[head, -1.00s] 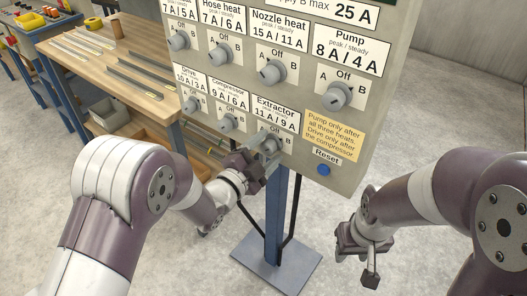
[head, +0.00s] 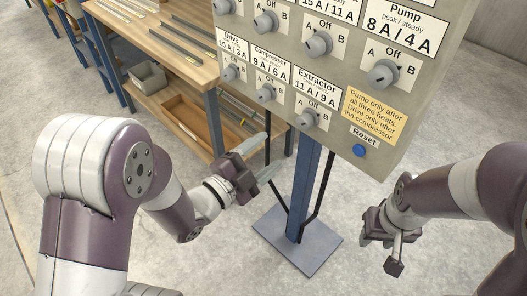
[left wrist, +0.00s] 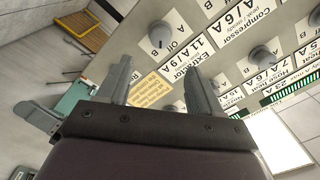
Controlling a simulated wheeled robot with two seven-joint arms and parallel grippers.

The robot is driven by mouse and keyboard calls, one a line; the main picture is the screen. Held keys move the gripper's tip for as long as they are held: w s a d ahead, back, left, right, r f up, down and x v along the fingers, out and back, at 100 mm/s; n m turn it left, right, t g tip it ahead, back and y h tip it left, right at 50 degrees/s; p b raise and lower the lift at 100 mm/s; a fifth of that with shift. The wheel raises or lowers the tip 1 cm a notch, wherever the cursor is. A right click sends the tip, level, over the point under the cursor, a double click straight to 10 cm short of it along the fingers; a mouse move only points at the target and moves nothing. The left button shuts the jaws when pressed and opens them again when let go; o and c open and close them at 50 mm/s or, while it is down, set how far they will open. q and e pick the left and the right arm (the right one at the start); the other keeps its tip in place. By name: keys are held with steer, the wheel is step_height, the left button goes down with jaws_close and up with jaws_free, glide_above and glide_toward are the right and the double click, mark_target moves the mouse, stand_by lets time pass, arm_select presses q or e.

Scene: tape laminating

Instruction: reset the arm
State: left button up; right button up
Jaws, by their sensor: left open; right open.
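My left gripper (head: 266,158) is open and empty in the head view, just left of and below the control panel (head: 400,130), clear of its knobs. In the left wrist view its two fingers (left wrist: 158,88) stand apart with the panel beyond them. The Extractor knob (head: 306,119) is the closest knob to it. My right gripper (head: 385,246) is open and empty at the lower right, below the panel and apart from it.
The panel stands on a blue post (head: 304,190) with a flat base plate (head: 298,246). A yellow note (head: 374,114) and a blue Reset button (head: 359,150) are on the panel. A wooden workbench (head: 180,55) stands behind at left.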

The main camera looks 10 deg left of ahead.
arm_select(q)
steer(key=a+f+n+g+y, duration=0.3)
steer(key=f+n+y, duration=0.1)
steer(key=f, duration=0.3)
steer(key=s+a+f+n+g+y+p, duration=0.2)
steer(key=s+a+n+g+y+p, duration=0.25)
steer(key=a+n, duration=0.3)
steer(key=s+r+n+g+y+p, duration=0.2)
steer(key=s+r+n+g+p, duration=0.4)
steer(key=r, duration=0.5)
steer(key=shift+s+a+r+p, duration=0.2)
steer(key=shift+a+r+p, duration=0.1)
steer(key=shift+p, duration=0.35)
